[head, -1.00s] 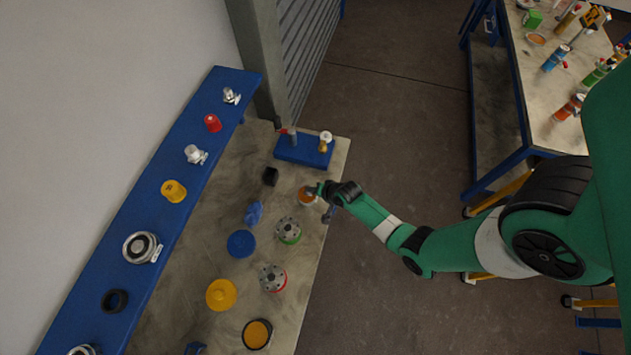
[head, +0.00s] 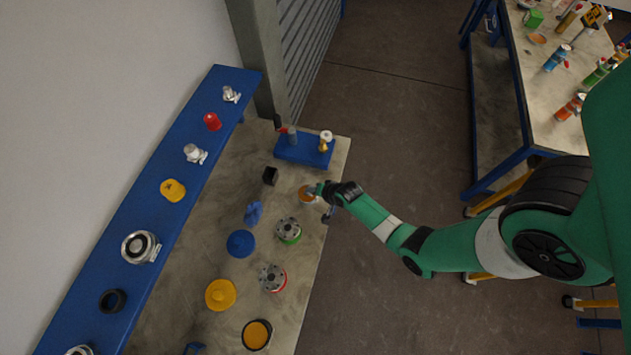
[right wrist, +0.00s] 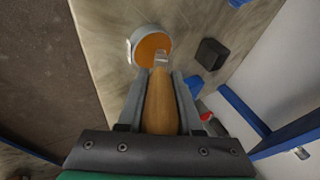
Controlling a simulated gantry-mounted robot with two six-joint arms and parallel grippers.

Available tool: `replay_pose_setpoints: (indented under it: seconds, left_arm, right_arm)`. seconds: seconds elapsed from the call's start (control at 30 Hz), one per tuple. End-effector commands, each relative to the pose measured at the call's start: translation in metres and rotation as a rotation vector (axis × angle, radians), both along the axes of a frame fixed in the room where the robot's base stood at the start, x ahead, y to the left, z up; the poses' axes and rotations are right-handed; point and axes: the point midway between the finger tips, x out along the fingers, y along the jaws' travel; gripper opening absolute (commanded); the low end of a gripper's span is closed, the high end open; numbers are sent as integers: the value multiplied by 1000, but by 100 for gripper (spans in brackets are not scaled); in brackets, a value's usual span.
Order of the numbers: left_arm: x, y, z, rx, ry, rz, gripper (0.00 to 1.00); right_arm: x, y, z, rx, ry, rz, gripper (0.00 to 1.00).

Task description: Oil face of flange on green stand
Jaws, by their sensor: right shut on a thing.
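A grey flange on a green stand (head: 289,230) stands on the bench in the head view. A similar flange on a red stand (head: 272,277) is nearer the bottom of the picture. My right gripper (head: 318,190) is over a small round tin of orange contents (head: 306,196). In the right wrist view my right gripper (right wrist: 160,95) is shut on a brush with a wooden handle (right wrist: 160,105). The brush tip is at the orange surface of the tin (right wrist: 153,48). Whether it touches is hard to tell. My left gripper is not in view.
A black block (head: 270,175), a blue item (head: 253,213), a blue lid (head: 240,243), a yellow lid (head: 221,294) and a black-rimmed orange dish (head: 257,334) stand on the bench. A blue rack (head: 303,150) is at its far end. A blue shelf (head: 142,203) runs along the wall.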

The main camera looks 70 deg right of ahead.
Motion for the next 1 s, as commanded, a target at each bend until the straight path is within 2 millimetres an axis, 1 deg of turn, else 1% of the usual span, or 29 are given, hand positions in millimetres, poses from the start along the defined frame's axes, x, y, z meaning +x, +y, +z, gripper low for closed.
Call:
replay_pose_setpoints:
  seconds: [0.57,1.0]
  left_arm:
    - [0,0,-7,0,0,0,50]
    - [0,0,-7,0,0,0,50]
  right_arm:
    - [0,0,-7,0,0,0,0]
    - [0,0,-8,0,0,0,0]
